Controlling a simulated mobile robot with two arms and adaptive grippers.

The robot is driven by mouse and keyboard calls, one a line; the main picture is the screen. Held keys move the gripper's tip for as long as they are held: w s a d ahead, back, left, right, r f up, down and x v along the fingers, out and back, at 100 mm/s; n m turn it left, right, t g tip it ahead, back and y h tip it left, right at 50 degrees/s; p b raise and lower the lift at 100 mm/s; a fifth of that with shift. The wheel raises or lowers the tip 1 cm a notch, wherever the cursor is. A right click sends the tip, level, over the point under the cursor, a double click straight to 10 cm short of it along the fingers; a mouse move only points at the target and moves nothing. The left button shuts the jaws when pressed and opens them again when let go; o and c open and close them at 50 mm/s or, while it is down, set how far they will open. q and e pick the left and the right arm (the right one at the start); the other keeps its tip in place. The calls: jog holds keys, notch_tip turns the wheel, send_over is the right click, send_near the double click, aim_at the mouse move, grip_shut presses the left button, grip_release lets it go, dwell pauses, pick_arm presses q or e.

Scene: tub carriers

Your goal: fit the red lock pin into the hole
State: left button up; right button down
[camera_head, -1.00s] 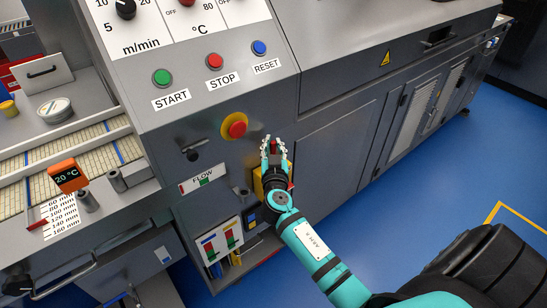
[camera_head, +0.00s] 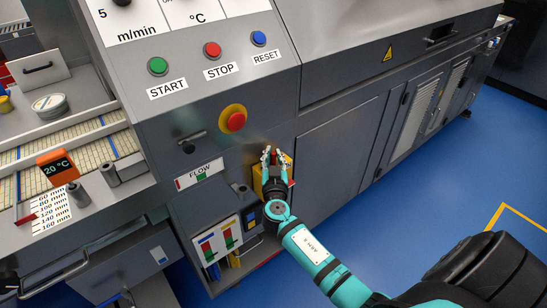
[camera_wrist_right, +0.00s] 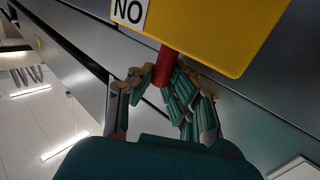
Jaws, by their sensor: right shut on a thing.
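My right gripper (camera_head: 273,157) is in front of the grey machine's lower front panel, by a yellow part (camera_head: 257,180). In the right wrist view its fingers are closed around the red lock pin (camera_wrist_right: 165,66). The pin's red shaft runs from between the fingers up to the edge of a yellow plate (camera_wrist_right: 215,25) marked "NO". Where the shaft meets the plate, I cannot tell whether it is in front of it or fixed to it. I cannot make out the hole.
A red button on a yellow disc (camera_head: 233,119) sits up and left of my right gripper. A FLOW label (camera_head: 199,172) and a black lever (camera_head: 190,144) are to its left. The blue floor at right is open.

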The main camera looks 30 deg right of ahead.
jog(key=c, duration=1.3)
grip_release()
jog(key=shift+f, duration=0.15)
jog(key=shift+c, duration=0.2)
jog(key=shift+r, duration=0.2)
jog(key=shift+s+a+f, duration=0.2)
jog(key=shift+s, duration=0.05)
jog(key=b+v, duration=0.2)
jog(key=v, duration=0.9)
jog(key=shift+s+r, duration=0.15)
jog(key=shift+s, duration=0.05)
jog(key=shift+a, duration=0.15)
